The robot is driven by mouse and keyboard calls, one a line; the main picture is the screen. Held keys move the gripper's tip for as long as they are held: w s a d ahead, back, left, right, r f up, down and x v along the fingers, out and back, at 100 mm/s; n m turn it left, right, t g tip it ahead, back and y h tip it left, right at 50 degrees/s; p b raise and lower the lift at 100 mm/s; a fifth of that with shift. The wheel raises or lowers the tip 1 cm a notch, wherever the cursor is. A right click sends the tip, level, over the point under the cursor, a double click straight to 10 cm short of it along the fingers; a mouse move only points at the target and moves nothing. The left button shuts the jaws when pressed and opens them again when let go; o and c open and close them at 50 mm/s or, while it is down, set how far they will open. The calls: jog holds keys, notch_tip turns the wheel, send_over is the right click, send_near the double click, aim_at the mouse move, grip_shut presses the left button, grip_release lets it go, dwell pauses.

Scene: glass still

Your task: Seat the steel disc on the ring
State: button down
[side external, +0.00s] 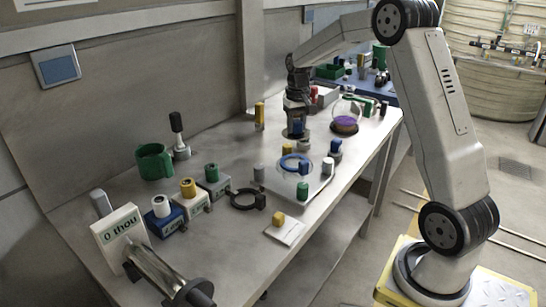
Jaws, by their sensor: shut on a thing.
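My gripper (296,108) is at the back middle of the bench, pointing down. It is shut on a small blue knob (298,127), with a grey disc (294,135) just below it; this looks like the steel disc. I cannot tell whether the disc touches the bench. A blue ring (284,164) lies on a pale square plate (318,182), nearer the camera than my gripper. A black ring with a side block (236,204) lies on the bench to the left of the plate. I cannot tell which ring the task names.
Small coloured knobbed pieces stand around the plate, including a green one (302,189). A glass vessel with purple contents (345,123) stands right of my gripper. A green mug (154,161) and labelled blocks (164,220) stand at left. The bench between mug and plate is partly clear.

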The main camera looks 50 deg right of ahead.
jog(key=shift+f, duration=0.15)
send_over(295, 161)
jog(key=shift+a+f, duration=0.1)
jog(key=shift+f, duration=2.2)
jog(key=shift+f, duration=0.25)
jog(key=shift+f, duration=0.7)
jog(key=shift+f, duration=0.35)
jog(key=shift+f, duration=0.35)
jog(key=shift+f, duration=0.65)
dwell(0.4)
jog(key=shift+c, duration=1.1)
grip_release()
